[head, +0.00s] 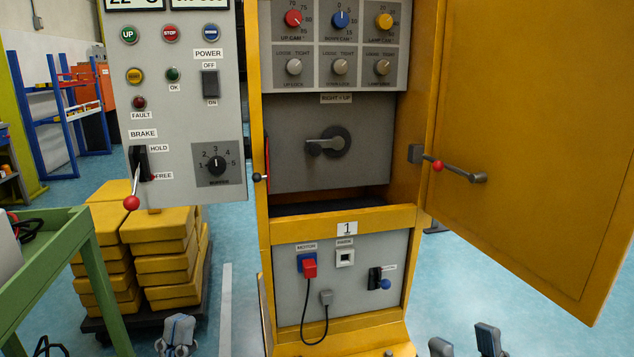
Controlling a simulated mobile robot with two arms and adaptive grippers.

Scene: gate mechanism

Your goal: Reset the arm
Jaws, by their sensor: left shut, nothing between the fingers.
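A yellow cabinet (417,130) stands open in the middle. Inside, a grey panel (290,165) carries a dark crank (322,146) pointing left, under a label reading "RIGHT = UP". My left gripper (178,338) is shut and empty, low at the bottom left in front of the yellow blocks. My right gripper (465,344) is at the bottom edge, right of the cabinet, its fingers apart and empty. Both are away from the controls.
The cabinet door (530,120) is swung open to the right, with a red-knobbed handle (450,168). A green table (60,245) and yellow blocks (165,270) stand at left.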

